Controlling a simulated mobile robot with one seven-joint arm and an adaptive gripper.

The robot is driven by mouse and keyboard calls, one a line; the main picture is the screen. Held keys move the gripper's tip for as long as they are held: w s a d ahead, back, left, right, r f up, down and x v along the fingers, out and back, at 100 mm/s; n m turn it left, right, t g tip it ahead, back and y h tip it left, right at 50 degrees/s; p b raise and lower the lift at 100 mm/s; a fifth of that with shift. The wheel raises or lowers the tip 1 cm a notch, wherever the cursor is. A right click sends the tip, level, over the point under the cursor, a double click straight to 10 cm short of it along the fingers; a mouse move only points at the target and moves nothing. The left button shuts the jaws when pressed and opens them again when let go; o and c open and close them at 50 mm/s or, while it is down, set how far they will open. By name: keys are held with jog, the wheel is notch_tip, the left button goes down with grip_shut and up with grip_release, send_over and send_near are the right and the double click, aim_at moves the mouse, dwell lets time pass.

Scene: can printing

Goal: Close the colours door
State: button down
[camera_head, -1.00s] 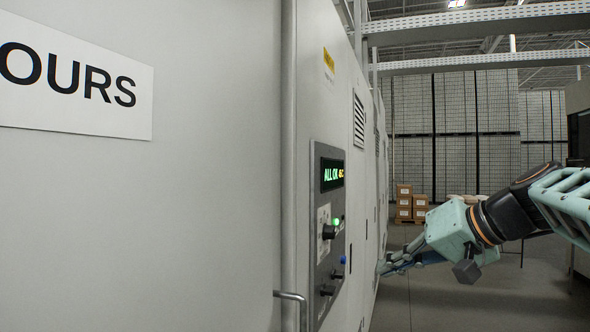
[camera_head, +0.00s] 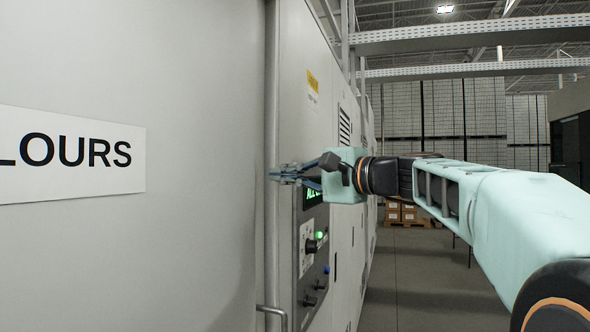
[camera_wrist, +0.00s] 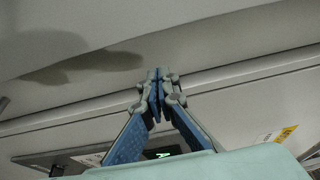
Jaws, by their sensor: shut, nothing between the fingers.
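The colours door (camera_head: 190,90) is a large light grey panel filling the left of the head view. Its white sign (camera_head: 75,155) shows the letters "LOURS". A metal bar handle (camera_head: 272,312) shows low by its right edge. My gripper (camera_head: 276,174) is shut and empty, with its fingertips by the door's right edge strip. In the wrist view my fingertips (camera_wrist: 157,74) are together close to a long seam, with the pale door surface (camera_wrist: 110,25) beyond them. I cannot tell whether the fingertips touch the door.
A control panel (camera_head: 312,250) with knobs, a green light and a display partly behind my gripper is on the cabinet right of the door. Boxes on a pallet (camera_head: 405,213) stand far back. The aisle floor (camera_head: 410,285) is clear.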

jog(key=shift+x, duration=1.2)
jog(key=s, duration=0.2)
jog(key=s+a, duration=0.1)
jog(key=s, duration=0.1)
jog(key=shift+a, duration=0.1)
